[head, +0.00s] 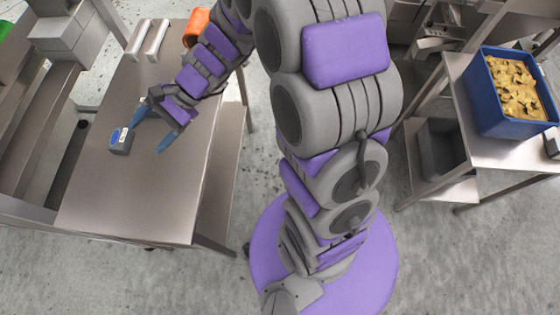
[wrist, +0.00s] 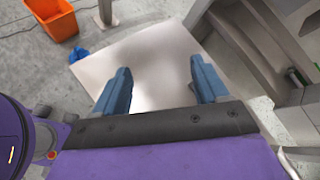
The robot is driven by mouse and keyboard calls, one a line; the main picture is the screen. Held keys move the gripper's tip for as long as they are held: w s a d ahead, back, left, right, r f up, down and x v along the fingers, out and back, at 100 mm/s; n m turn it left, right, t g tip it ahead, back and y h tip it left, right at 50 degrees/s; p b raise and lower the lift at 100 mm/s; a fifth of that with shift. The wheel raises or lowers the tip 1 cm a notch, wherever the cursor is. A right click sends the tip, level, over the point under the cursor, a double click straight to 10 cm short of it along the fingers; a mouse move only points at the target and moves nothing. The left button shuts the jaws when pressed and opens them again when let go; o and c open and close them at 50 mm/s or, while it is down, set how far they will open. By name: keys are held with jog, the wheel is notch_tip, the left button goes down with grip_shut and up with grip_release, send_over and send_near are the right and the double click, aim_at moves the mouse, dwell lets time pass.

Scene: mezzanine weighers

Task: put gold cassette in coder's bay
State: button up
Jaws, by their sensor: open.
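I cannot make out a gold cassette or a coder's bay in either view. A small dark grey block (head: 121,142) with a blue top and a white label sits on the steel table (head: 140,200), near its left side. My gripper (head: 153,130) is open and empty above the table, just right of this block, with one blue finger close to it. Whether that finger touches the block I cannot tell. In the wrist view my gripper (wrist: 160,68) shows both blue fingers spread over bare steel, with nothing between them.
Two pale bars (head: 147,40) lie at the table's far end. An orange bin (head: 197,26) stands beyond it. At right, a blue crate (head: 497,119) of yellow-gold pieces stands on a steel bench (head: 470,130). Grey boxes (head: 65,38) sit at the far left. The table's near half is clear.

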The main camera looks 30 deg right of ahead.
jog(key=s+d+r+n+g+h, duration=0.1)
jog(key=s+d+n+h, duration=0.3)
jog(key=s, duration=0.6)
jog(key=s+d+r+n+g+h, duration=0.1)
jog(key=s+d+n+h, duration=0.3)
jog(key=s, duration=0.6)
jog(key=d+r+n, duration=0.1)
jog(key=d+n, duration=0.1)
jog(key=d, duration=0.1)
jog(key=shift+s+d+r+g+h, duration=0.2)
jog(key=shift+s+g+h, duration=0.1)
jog(key=shift+s, duration=0.1)
jog(key=shift+o, duration=0.3)
jog(key=s+d+r+n+h, duration=0.1)
jog(key=s+d+h, duration=0.2)
jog(key=d, duration=0.4)
jog(key=shift+s+n+t, duration=0.4)
jog(key=shift+s, duration=0.1)
jog(key=shift+o, duration=1.1)
jog(key=shift+d, duration=0.3)
